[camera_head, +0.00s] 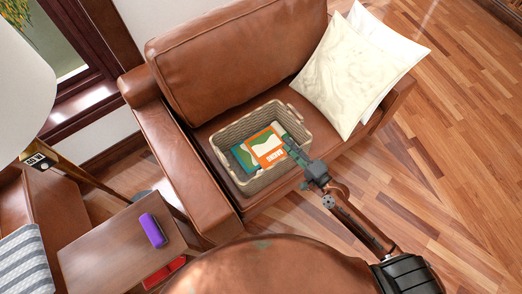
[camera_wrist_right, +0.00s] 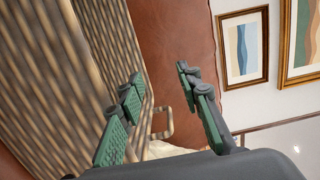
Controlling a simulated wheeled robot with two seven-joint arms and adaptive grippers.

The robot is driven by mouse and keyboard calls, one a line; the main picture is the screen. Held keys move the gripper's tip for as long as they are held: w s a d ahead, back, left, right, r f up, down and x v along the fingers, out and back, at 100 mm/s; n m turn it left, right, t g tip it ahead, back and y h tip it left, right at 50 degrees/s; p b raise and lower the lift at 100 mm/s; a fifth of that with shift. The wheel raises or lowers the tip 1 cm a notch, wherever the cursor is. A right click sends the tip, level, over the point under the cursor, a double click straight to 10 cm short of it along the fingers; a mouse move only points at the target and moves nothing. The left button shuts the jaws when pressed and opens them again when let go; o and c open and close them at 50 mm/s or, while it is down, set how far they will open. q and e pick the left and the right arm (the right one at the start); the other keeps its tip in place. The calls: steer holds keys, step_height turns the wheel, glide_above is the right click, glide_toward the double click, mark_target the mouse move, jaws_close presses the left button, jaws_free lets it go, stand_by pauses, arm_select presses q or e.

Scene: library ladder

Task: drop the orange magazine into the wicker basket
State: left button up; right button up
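The wicker basket (camera_head: 242,128) sits on the seat of the brown leather sofa. The orange magazine (camera_head: 267,147) lies inside it, cover up, over a green and teal magazine (camera_head: 243,158). My right gripper (camera_head: 292,148) reaches over the basket's right rim, its fingertips close to the orange magazine's right edge in the head view. In the right wrist view the green-padded fingers (camera_wrist_right: 157,85) are spread, with nothing between them. The woven basket wall (camera_wrist_right: 45,85) fills the left of that view. My left gripper is not in view.
Cream pillows (camera_head: 345,72) lean at the sofa's right end. A wooden side table (camera_head: 110,250) with a purple object (camera_head: 153,230) stands at lower left, a red item beside it. A lamp shade (camera_head: 22,85) is at far left. The floor at right is clear.

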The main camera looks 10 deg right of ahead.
steer(key=v, duration=1.2)
steer(key=shift+d, duration=0.2)
steer(key=shift+w, duration=0.15)
